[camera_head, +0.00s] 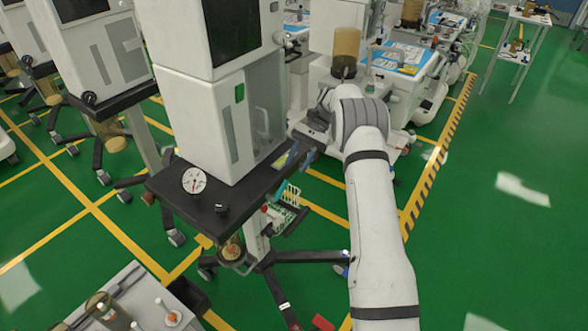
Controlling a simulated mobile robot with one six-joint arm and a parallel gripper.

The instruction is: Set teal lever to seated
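A small teal-blue lever-like piece (281,191) shows at the right edge of the black shelf of the near anaesthesia cart (228,195). A second blue piece (307,157) sticks out just above and right of it; I cannot tell whether both belong to one lever, or how it is set. My arm reaches up from the bottom right, and my gripper (311,133) is at its far end, beside the shelf's right edge and close above the blue pieces. Its fingers are too small and dark to read, and I cannot see whether it touches anything.
Cart legs (275,285) spread over the floor. A grey table (135,300) stands at bottom left. Green floor is clear on the right.

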